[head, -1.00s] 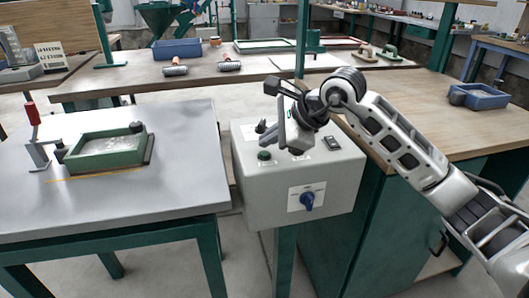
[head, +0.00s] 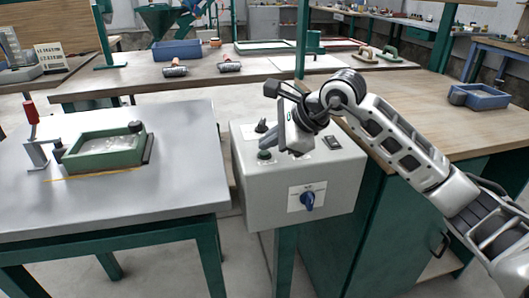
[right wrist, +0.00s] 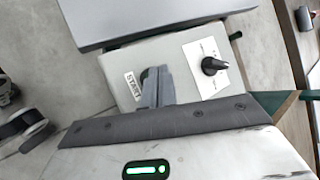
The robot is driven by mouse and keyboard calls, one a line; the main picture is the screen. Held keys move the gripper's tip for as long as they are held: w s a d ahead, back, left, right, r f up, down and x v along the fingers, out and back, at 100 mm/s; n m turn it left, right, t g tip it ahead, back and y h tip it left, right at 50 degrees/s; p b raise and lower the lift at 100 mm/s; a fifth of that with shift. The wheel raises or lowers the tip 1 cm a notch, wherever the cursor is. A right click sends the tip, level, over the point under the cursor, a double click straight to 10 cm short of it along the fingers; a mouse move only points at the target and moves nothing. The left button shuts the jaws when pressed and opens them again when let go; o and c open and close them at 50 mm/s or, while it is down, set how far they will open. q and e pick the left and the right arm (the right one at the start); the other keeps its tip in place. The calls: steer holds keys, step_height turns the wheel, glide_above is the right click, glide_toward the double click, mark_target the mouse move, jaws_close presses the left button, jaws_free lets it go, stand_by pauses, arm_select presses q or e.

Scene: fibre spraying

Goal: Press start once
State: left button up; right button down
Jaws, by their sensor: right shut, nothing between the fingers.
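The grey control box (head: 255,195) stands on a green post between the tables. On its top is a green button (head: 264,155), partly hidden in the right wrist view (right wrist: 145,74) behind my fingers, beside a START label (right wrist: 132,87). My right gripper (head: 265,146) is shut and empty, with its fingertips pointing down at the green button, very close to it. I cannot tell if they touch. The right wrist view shows the shut fingers (right wrist: 158,86) over the button. My left gripper is not in view.
A black knob (head: 260,126) and a black switch (head: 332,143) are also on the box top, and a blue rotary switch (head: 307,200) is on its front. A metal table (head: 180,190) with a green mould (head: 105,150) stands left, a wooden bench (head: 440,125) right.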

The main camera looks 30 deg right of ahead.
mark_target(269, 153)
steer(key=shift+f+b, duration=0.45)
steer(key=shift+b, duration=0.05)
stand_by(0.3)
stand_by(0.4)
steer(key=shift+r+p, duration=0.55)
steer(key=shift+r, duration=0.3)
steer(key=shift+r, duration=0.1)
step_height(269, 153, up, 5)
steer(key=p, duration=0.3)
stand_by(0.8)
